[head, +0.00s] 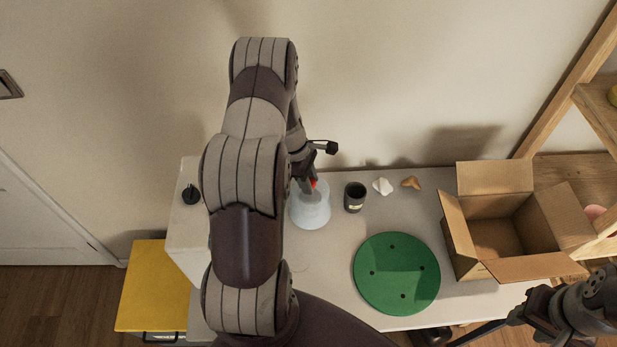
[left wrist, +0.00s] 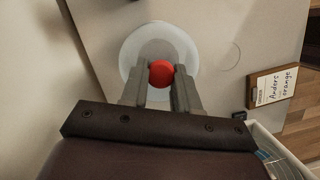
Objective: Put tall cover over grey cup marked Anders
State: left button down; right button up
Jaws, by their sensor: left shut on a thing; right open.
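A pale translucent cover (head: 310,212) with a red knob (left wrist: 162,73) is in the head view, left of a dark grey cup (head: 355,197). My left gripper (head: 312,184) is shut on the red knob. The left wrist view shows the cover (left wrist: 135,50) as a pale disc beneath the fingers. I cannot tell whether its rim touches the table. The grey cup stands upright, apart from the cover, with a small label too small to read. My right gripper (head: 492,328) is open at the lower right, partly seen, away from the cup.
A green round board (head: 397,273) lies in front of the cup. An open cardboard box (head: 470,251) stands to the right. White and brown lumps (head: 383,186) lie right of the cup. A placard (left wrist: 272,86) reads "Anders orange". A yellow cabinet (head: 150,290) is at left.

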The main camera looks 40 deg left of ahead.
pick_arm(q)
jog(key=shift+f, duration=0.25)
jog(key=c, duration=0.8)
grip_release()
jog(key=shift+o, duration=0.2)
jog(key=b+v, duration=0.2)
jog(key=v, duration=1)
jog(key=shift+a+r, duration=0.2)
jog(key=shift+r, duration=0.15)
